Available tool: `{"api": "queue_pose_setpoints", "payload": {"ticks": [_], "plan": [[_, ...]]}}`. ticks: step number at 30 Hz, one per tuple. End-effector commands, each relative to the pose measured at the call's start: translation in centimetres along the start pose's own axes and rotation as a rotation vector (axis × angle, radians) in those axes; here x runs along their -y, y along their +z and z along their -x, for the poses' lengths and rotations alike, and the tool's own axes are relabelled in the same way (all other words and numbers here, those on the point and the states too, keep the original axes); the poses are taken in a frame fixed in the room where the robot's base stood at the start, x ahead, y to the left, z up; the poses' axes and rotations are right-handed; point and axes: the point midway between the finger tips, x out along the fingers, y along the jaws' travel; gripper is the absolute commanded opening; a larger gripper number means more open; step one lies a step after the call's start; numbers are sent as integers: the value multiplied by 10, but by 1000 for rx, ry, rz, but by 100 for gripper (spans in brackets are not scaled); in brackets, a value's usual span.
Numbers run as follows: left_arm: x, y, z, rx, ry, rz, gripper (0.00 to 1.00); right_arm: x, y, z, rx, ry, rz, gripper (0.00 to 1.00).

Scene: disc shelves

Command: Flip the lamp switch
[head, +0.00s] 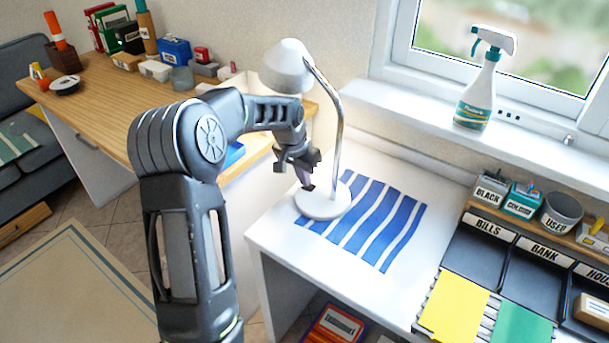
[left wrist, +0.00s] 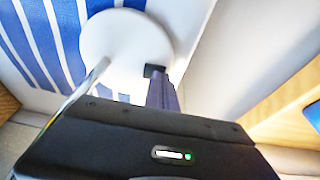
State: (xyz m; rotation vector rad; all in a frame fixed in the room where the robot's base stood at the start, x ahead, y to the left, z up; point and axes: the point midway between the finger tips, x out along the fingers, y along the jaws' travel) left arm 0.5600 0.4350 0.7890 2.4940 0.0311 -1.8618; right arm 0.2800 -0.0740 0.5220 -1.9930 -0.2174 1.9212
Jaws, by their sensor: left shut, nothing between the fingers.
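The white desk lamp (head: 287,68) stands upright on the white desk, with a curved chrome stem and a round white base (head: 325,207). My left gripper (head: 307,184) is shut and empty, with its fingers pointing down at the left edge of the base. In the left wrist view, the fingers (left wrist: 162,92) reach the edge of the lamp base (left wrist: 112,42). A small dark block (left wrist: 154,71) shows at their tips; I cannot tell whether it is the switch or part of the fingertips, nor whether they touch the base. My right gripper is not in view.
A blue-and-white striped cloth (head: 385,225) lies under and right of the base. A spray bottle (head: 478,90) stands on the window sill. Black labelled trays (head: 475,257) are at the right. A wooden desk (head: 110,95) with several items is at the left.

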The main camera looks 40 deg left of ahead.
Motion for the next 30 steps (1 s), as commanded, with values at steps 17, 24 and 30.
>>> {"api": "queue_pose_setpoints", "payload": {"ticks": [17,24,30], "plan": [[-16,2,0,6,2,-2,0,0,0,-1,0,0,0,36],[-17,1,1,5,1,-1,0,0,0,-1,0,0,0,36],[-16,0,4,3,0,-1,0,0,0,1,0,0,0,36]]}}
